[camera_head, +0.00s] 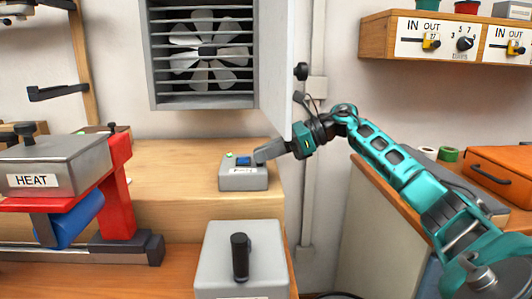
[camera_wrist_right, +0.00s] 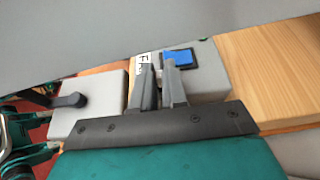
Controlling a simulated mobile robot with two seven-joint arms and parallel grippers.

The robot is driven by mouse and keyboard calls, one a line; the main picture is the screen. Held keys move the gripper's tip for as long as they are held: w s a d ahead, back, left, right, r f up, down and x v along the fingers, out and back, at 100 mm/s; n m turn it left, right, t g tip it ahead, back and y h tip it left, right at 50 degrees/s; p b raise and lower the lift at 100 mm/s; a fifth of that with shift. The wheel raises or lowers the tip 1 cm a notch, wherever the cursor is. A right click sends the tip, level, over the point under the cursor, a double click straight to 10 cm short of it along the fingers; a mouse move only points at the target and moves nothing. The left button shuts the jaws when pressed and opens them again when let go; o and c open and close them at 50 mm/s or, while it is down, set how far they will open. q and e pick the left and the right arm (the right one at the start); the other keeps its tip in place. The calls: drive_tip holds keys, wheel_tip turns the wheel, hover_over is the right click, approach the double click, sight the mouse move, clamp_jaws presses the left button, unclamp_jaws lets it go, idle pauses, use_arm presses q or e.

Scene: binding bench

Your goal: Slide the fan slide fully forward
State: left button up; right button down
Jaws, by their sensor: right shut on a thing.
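The fan control is a small grey box (camera_head: 243,178) with a green light, a blue patch (camera_head: 243,160) and a white label on its front. It sits on the wooden bench, below the wall fan (camera_head: 207,52). My right gripper (camera_head: 262,156) reaches the box's top right from the right, its fingers close together on the fan slide. In the right wrist view the fingers (camera_wrist_right: 165,75) stand beside the blue patch (camera_wrist_right: 178,57) and a label starting with F. The slide's knob is hidden between the fingers, so its position is not clear. My left gripper is not in view.
An open grey panel (camera_head: 277,70) hangs by the fan, close above my right gripper. A grey box with a black lever (camera_head: 240,257) stands in front. A HEAT unit (camera_head: 55,160) with a red frame is at left. An orange case (camera_head: 502,175) lies at right.

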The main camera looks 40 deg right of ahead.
drive_tip(key=shift+s+a+f, duration=0.15)
drive_tip(key=shift+a, duration=0.05)
drive_tip(key=c, duration=1.2)
unclamp_jaws()
drive_tip(key=shift+o, duration=0.2)
drive_tip(key=shift+s+d, duration=0.1)
drive_tip(key=shift+d, duration=0.05)
drive_tip(key=v, duration=1.2)
drive_tip(key=shift+s+d+r, duration=0.2)
drive_tip(key=shift+r, duration=0.1)
